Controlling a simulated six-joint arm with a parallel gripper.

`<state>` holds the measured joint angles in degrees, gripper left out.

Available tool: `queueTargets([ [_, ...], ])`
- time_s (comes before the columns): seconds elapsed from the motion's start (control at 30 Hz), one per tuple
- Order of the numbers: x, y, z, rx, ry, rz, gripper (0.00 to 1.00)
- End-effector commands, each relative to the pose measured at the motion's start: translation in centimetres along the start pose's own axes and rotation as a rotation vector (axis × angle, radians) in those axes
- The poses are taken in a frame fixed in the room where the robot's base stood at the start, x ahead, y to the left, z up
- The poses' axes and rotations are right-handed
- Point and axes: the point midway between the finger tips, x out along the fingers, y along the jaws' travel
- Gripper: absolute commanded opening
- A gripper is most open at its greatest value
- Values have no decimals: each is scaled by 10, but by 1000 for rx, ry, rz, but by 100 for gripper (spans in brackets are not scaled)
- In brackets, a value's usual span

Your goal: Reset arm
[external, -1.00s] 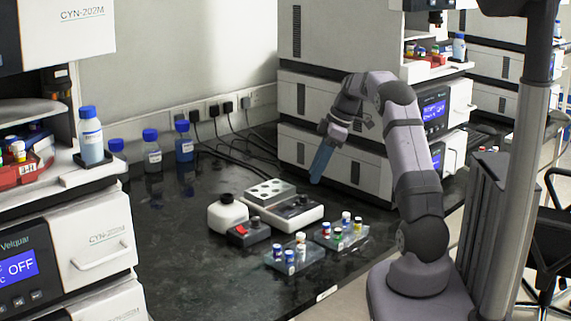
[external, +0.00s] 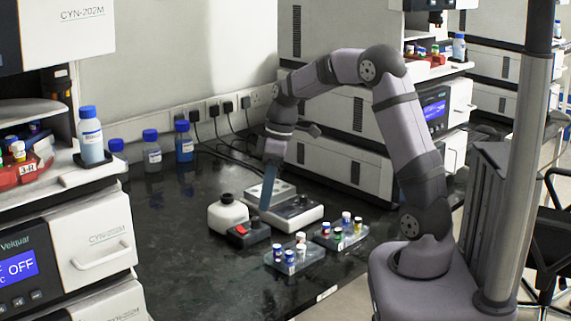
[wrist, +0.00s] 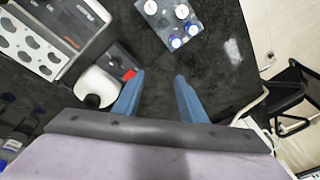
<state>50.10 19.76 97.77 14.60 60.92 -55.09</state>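My gripper (external: 267,188) has blue fingers and hangs pointing down over the black bench, above the small devices, at the end of my bent purple-grey arm. In the wrist view the two blue fingertips (wrist: 159,75) stand apart with bare bench between them, so it is open and empty.
Two racks of small vials (external: 295,258) (external: 340,235) sit nearer the bench's front edge. Blue-capped bottles (external: 152,152) stand at the back left. White instruments flank the bench. Bare bench lies at the left.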

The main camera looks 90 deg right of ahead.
Motion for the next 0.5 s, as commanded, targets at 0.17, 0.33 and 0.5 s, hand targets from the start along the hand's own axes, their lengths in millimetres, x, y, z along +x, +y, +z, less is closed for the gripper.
queueTargets([
  [0.17,2,-116,-5,-10,-93,10,38],
  [0.33,5,-204,25,-18,-152,46,38],
  [0.5,7,-259,66,-32,-183,83,38],
])
